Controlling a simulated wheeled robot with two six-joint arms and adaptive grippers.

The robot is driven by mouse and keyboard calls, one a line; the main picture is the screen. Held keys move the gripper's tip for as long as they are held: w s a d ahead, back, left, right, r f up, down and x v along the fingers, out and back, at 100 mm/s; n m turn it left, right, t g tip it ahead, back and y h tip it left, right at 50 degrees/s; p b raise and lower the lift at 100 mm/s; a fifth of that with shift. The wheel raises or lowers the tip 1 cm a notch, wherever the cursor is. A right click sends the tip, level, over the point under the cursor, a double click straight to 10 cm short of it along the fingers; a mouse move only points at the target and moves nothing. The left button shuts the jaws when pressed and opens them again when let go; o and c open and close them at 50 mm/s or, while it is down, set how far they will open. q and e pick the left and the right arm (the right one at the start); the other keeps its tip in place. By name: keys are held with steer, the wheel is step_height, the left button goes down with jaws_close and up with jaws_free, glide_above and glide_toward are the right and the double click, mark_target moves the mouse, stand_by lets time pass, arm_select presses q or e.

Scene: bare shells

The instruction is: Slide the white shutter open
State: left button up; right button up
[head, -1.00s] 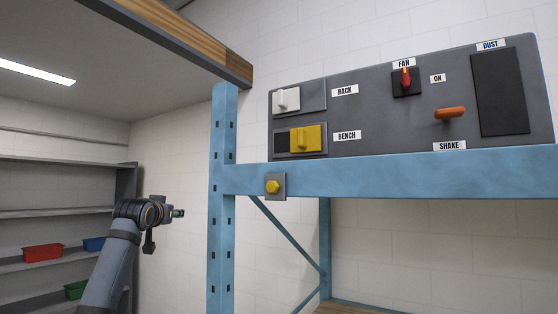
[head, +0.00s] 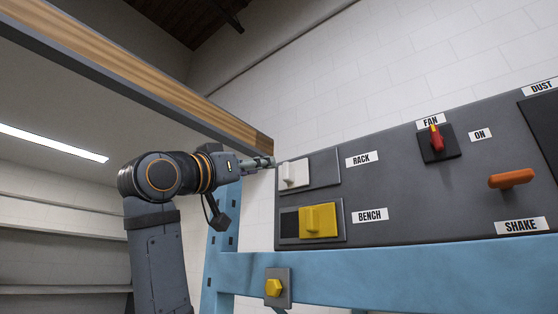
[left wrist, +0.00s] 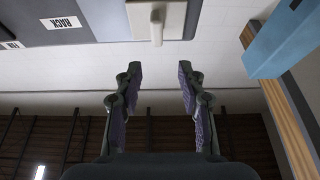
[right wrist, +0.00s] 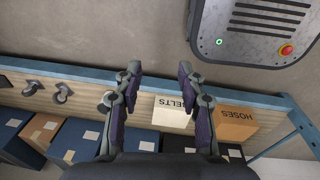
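The white shutter (head: 293,174) sits at the left end of its grey plate, beside the RACK label (head: 361,159); a small white handle sticks out of it. In the left wrist view the shutter (left wrist: 172,20) and its handle (left wrist: 157,28) are just past my fingertips, roughly centred between them. My left gripper (left wrist: 160,72) is open and empty; in the head view its fingers (head: 262,162) are side-on, close to the shutter's left edge. I cannot tell whether they touch it. My right gripper (right wrist: 158,70) is open and empty, away from the panel.
Below is a yellow shutter (head: 319,220) marked BENCH, with a dark opening at its left. A red fan knob (head: 436,141) and an orange handle (head: 512,179) are farther right. A wooden-edged beam (head: 150,75) runs above my left arm; a blue frame (head: 400,278) lies below.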

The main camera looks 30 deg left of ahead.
mark_target(284, 168)
arm_select(q)
steer(key=x, duration=0.2)
steer(key=p+x, duration=0.1)
steer(key=x, duration=0.1)
steer(key=p+x, duration=0.1)
steer(key=x, duration=0.1)
steer(key=shift+w+d+f, duration=0.1)
steer(key=shift+d+f, duration=0.2)
steer(key=p+x, duration=0.1)
steer(key=x, duration=0.2)
steer(key=shift+w+f+p, duration=0.25)
steer(key=shift+w+p, duration=0.1)
steer(key=shift+w, duration=0.1)
steer(key=shift+s+a, duration=0.1)
steer(key=shift+s, duration=0.25)
steer(key=shift+c, duration=0.4)
steer(key=shift+w, duration=0.1)
steer(key=shift+c, duration=1.2)
steer(key=shift+w, duration=0.1)
steer(key=shift+c, duration=2.4)
jaws_close()
arm_select(e)
steer(key=shift+w+r, duration=0.55)
steer(key=shift+r, duration=0.25)
steer(key=shift+w+r, duration=0.55)
steer(key=shift+r, duration=0.25)
steer(key=shift+w+r, duration=0.55)
steer(key=shift+r, duration=0.25)
